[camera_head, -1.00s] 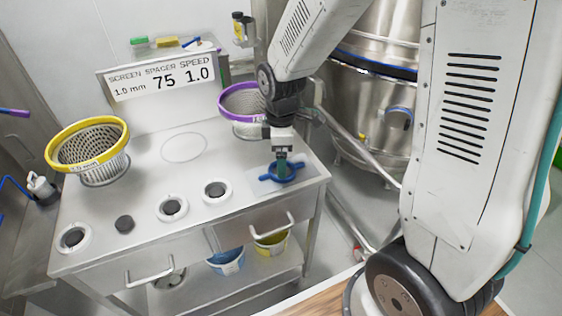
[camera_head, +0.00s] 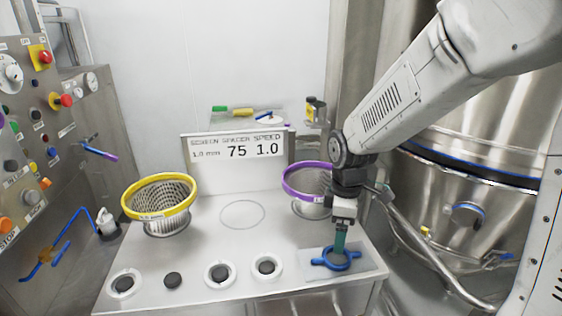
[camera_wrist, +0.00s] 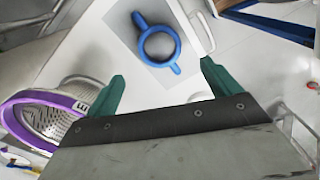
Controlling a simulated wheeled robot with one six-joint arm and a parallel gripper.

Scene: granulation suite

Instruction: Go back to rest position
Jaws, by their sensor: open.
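My gripper (camera_head: 340,240) hangs from the arm at the right end of the steel table (camera_head: 225,243). In the wrist view its green fingers (camera_wrist: 160,85) are spread apart with nothing between them. A blue ring with two handles (camera_head: 336,259) lies on a pale mat (camera_head: 372,266) below the gripper. In the wrist view the blue ring (camera_wrist: 159,58) lies beyond the fingertips, apart from them. In the head view the fingertips overlap the ring's far side.
A purple-rimmed basket (camera_head: 310,180) stands close left of my arm. A yellow-rimmed basket (camera_head: 160,197) stands farther left. A sign (camera_head: 235,149) stands behind. A large steel vessel (camera_head: 462,180) is at right, with a pipe (camera_head: 425,243) beside the table. The table's middle is clear.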

